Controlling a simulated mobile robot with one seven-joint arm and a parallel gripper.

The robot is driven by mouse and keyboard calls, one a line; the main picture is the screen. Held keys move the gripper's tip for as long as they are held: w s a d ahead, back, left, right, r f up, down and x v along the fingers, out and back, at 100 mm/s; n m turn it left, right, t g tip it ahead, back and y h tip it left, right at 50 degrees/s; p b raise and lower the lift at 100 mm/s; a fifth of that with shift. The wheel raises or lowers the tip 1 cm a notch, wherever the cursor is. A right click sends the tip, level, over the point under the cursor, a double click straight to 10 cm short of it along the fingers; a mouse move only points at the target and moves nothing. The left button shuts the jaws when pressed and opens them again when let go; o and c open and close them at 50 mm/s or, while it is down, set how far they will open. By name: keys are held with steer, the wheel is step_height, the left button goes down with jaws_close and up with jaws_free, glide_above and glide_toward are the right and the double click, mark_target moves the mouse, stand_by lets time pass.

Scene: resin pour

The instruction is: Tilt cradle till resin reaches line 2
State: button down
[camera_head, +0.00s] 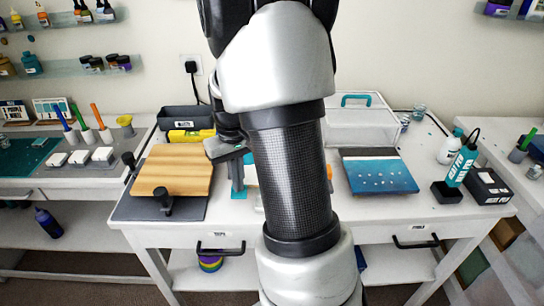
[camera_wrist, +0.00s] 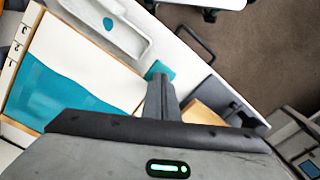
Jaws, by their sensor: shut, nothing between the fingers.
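The resin mould in its wood-edged cradle (camera_wrist: 95,60) fills the left of the wrist view; my arm hides most of it in the head view. Teal resin (camera_wrist: 60,88) covers its lower part, with a slanted edge against the bare white floor. Small numbered marks (camera_wrist: 15,48) run along its left rim; the resin edge ends near the 2 mark, but the exact match is too small to tell. My gripper (camera_head: 239,190) points down, shut and empty, to the left of my forearm. Its teal fingertips (camera_wrist: 159,70) show beside the mould's edge, apparently not gripping it.
A wooden board (camera_head: 172,170) with dark clamps lies on a grey mat at the left. A blue panel (camera_head: 380,175) lies at the right, near bottles and a black box (camera_head: 488,186). A clear bin (camera_head: 362,125) stands behind. A white trough (camera_wrist: 112,22) lies beside the mould.

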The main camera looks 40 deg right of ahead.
stand_by(0.4)
step_height(320, 180, up, 6)
steer(key=p, duration=0.4)
steer(key=shift+p, duration=0.3)
stand_by(0.8)
